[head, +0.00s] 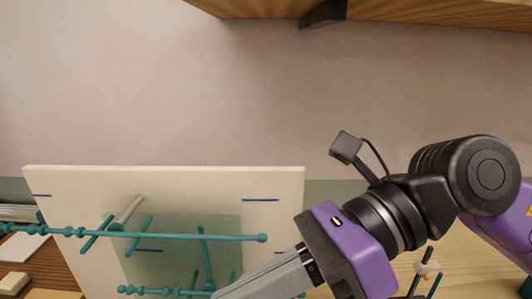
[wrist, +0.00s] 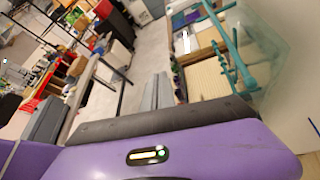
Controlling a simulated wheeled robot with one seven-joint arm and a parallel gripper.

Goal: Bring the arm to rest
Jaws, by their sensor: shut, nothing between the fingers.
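My gripper (head: 262,279) reaches in from the right in the head view, pointing down and left, with its purple body and grey fingers in front of the white board. The fingers look closed together, and their tips run off the bottom edge. In the wrist view the closed grey fingers (wrist: 157,92) extend past my purple wrist body, with nothing held between them. Teal glass rods (head: 150,235) with beaded ends lie across pegs on the board. Some also show in the wrist view (wrist: 230,50).
The white board (head: 70,185) stands upright behind the rods. A wooden shelf (head: 420,12) hangs above at the top right. A small stand with a white clamp (head: 428,267) is below my arm at the right. The wall area above the board is clear.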

